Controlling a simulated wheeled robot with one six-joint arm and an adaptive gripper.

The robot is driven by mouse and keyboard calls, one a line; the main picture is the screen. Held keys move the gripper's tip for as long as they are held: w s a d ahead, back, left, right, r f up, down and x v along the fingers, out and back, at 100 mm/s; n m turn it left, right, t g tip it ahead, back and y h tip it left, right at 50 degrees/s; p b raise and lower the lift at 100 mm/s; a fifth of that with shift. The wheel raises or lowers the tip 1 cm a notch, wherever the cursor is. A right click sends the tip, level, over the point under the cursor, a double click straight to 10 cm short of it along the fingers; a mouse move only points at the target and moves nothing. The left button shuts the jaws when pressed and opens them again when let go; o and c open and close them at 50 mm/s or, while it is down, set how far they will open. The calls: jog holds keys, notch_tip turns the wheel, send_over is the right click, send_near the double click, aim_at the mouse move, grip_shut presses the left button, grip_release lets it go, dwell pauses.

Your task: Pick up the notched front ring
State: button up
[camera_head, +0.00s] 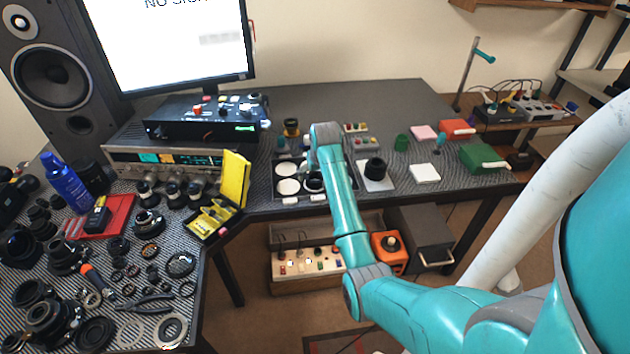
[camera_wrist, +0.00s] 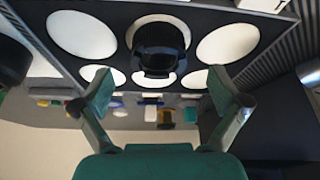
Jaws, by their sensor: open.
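A dark tray with white round pads shows in the wrist view (camera_wrist: 112,10) and at the middle of the bench in the head view. One black round part (camera_wrist: 160,48) stands on a middle pad; it also shows beside my arm in the head view (camera_head: 313,184). It may be the notched front ring, but I cannot make out a notch. My gripper (camera_wrist: 162,90) is open and empty, its two fingers apart on either side below the black part in the wrist picture. In the head view my arm hides the gripper and part of the tray.
A black cylinder on a light plate (camera_head: 375,170) stands just right of my arm. A yellow case (camera_head: 234,180) stands left of the tray. Lens parts and tools crowd the left bench. A white block (camera_head: 424,174) and green box (camera_head: 484,158) lie right.

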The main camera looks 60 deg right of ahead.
aim_at(315, 178)
jog(key=x, duration=0.4)
jog(key=shift+d, duration=0.1)
jog(key=shift+c, duration=0.3)
jog(key=c, duration=1)
jog(key=shift+c, duration=0.2)
